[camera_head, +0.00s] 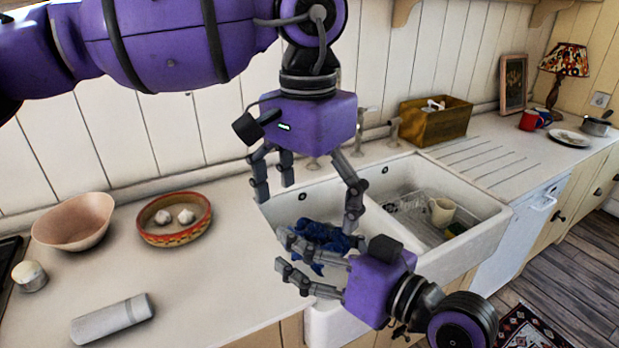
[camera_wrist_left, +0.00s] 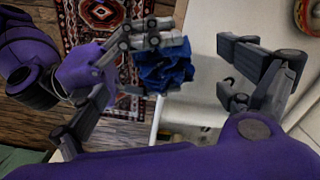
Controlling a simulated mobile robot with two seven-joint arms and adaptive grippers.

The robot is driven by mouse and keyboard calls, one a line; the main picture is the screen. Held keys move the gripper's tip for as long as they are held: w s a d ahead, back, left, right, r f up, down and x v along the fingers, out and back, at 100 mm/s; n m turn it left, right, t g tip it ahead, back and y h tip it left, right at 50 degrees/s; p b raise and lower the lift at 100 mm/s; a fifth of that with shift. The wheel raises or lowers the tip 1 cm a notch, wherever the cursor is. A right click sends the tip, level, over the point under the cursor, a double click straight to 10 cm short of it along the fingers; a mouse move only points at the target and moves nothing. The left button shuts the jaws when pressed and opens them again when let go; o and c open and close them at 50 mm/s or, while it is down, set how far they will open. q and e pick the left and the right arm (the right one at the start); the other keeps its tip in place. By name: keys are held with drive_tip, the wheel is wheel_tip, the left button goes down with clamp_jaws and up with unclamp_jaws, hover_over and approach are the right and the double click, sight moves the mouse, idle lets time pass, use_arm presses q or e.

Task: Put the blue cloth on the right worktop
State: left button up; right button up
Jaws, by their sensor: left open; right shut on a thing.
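The blue cloth (camera_head: 325,235) is crumpled between the fingers of my right gripper (camera_head: 296,257), above the front of the left sink basin. The right gripper is shut on it. The cloth also shows in the left wrist view (camera_wrist_left: 165,72), bunched against the right gripper's fingers (camera_wrist_left: 150,40). My left gripper (camera_head: 305,203) is open, pointing down just above and behind the cloth, with its fingers spread and nothing between them. The right worktop (camera_head: 485,150) is the pale grooved surface beyond the double sink.
The right sink basin (camera_head: 492,212) holds a rack and a cream mug (camera_head: 441,211). A wooden box (camera_head: 436,119) stands behind it. On the right worktop's far end are a red mug (camera_head: 531,121), a plate (camera_head: 569,138), a pan and a lamp. Its grooved part is clear.

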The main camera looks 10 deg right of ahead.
sight(310, 237)
use_arm(q)
wheel_tip(310, 237, down, 7)
drive_tip(key=shift+d+f, duration=0.1)
drive_tip(key=shift+c, duration=0.5)
drive_tip(key=shift+s, duration=0.1)
drive_tip(key=c, duration=1.1)
drive_tip(key=shift+c, duration=0.5)
use_arm(e)
drive_tip(key=o, duration=1)
drive_tip(key=shift+o, duration=0.9)
drive_tip(key=shift+f, duration=0.1)
